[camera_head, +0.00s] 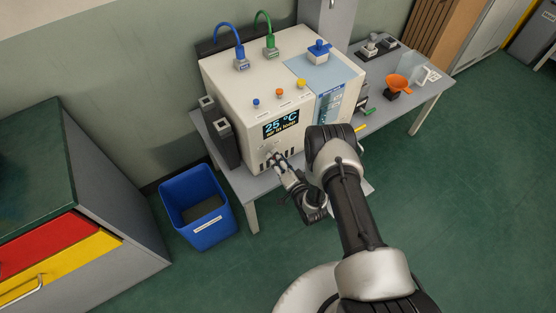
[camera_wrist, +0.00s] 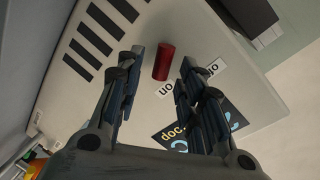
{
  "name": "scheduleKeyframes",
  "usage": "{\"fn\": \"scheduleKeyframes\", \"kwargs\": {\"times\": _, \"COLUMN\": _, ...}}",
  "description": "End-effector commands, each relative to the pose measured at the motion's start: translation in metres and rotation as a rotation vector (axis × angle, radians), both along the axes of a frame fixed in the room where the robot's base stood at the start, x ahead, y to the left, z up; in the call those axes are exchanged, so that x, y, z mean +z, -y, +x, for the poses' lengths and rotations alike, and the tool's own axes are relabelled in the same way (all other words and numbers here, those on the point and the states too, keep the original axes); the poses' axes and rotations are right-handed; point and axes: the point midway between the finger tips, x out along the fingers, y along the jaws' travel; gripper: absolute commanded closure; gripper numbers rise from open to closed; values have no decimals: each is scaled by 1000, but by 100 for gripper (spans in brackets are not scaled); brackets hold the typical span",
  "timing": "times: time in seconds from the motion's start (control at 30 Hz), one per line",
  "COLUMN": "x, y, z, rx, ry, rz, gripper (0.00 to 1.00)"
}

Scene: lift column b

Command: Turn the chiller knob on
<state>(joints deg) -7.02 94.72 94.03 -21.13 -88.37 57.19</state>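The chiller (camera_head: 245,95) is a large cream box on a grey table, with a lit display (camera_head: 281,125) reading about 25 °C on its front. Its knob (camera_wrist: 163,62) is a small red cylinder on the cream front panel in the wrist view. White labels (camera_wrist: 166,88) with black letters, one seeming to read "on", lie beside it. My gripper (camera_wrist: 160,61) is open, with one finger on each side of the knob and gaps visible on both sides. In the head view my gripper (camera_head: 273,161) is at the chiller's front below the display; the knob cannot be made out there.
Black vent slots (camera_wrist: 94,42) lie near the knob. A blue bin (camera_head: 198,207) stands on the floor left of the table. An orange funnel (camera_head: 397,84) and small items sit on the table's right part. A cabinet (camera_head: 75,205) is at left. Green floor at right is clear.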

Motion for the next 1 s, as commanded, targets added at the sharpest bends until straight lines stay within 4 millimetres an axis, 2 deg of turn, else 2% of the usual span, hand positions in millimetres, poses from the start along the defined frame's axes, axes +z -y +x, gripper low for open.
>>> {"fn": "scheduleKeyframes", "kwargs": {"times": 0.23, "x": 1, "y": 5, "z": -9, "rx": 0, "ry": -4, "rz": -1, "gripper": 65}}
{"fn": "scheduleKeyframes", "kwargs": {"times": 0.7, "x": 16, "y": 49, "z": -88, "rx": -3, "ry": -3, "rz": 0, "gripper": 65}}
{"fn": "scheduleKeyframes", "kwargs": {"times": 0.83, "x": 19, "y": 55, "z": -99, "rx": -2, "ry": -1, "rz": 0, "gripper": 65}}
{"fn": "scheduleKeyframes", "kwargs": {"times": 1.0, "x": 20, "y": 57, "z": -104, "rx": -1, "ry": -1, "rz": 0, "gripper": 65}}
